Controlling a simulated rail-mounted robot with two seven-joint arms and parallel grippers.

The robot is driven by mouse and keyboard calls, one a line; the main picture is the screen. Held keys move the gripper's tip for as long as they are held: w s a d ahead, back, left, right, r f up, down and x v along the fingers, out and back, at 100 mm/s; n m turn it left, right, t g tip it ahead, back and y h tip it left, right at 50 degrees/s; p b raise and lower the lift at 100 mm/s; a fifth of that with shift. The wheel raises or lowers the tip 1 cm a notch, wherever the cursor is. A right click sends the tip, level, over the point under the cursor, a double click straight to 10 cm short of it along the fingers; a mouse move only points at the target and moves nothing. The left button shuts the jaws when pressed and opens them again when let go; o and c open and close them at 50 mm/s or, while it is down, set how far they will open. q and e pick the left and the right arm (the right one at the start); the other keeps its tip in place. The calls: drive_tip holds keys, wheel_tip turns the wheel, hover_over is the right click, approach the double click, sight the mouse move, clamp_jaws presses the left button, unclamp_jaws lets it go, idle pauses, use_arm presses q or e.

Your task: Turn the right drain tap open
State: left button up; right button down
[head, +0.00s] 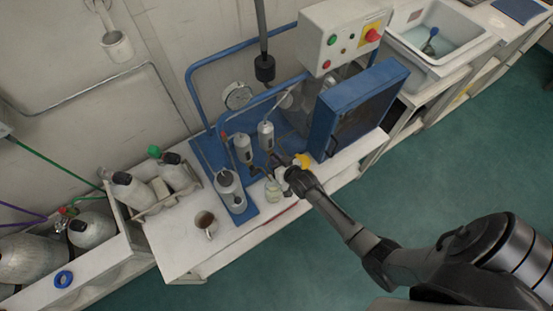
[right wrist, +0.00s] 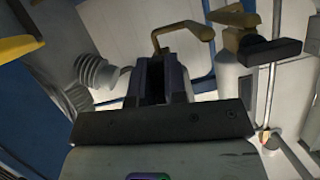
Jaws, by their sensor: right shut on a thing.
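Two grey filter bowls stand side by side on the blue panel in the head view, a left one (head: 243,147) and a right one (head: 266,135). My right gripper (head: 279,171) is just below the right bowl, at its drain tap, which is mostly hidden there. In the right wrist view my right gripper (right wrist: 165,78) is shut on the right drain tap's handle, which the jaws hide. The tap's bent brass pipe (right wrist: 184,34) shows just beyond the jaws. The other drain tap (right wrist: 266,46), brass with a black handle, is to the right. My left gripper is not in view.
A glass jar (head: 273,191) stands close under my right gripper. A yellow part (head: 302,161) is just right of it, near the blue-framed box (head: 352,108). A mug (head: 205,222) stands on the bench to the left.

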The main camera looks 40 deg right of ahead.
drive_tip(key=c, duration=1.1)
unclamp_jaws()
drive_tip(key=shift+c, duration=0.2)
drive_tip(key=shift+s+r, duration=0.15)
drive_tip(key=shift+s, duration=0.1)
drive_tip(key=d+p+v, duration=0.1)
drive_tip(key=p+v, duration=0.2)
drive_tip(key=v, duration=1)
drive_tip(key=shift+a, duration=0.5)
drive_tip(key=shift+s, duration=0.15)
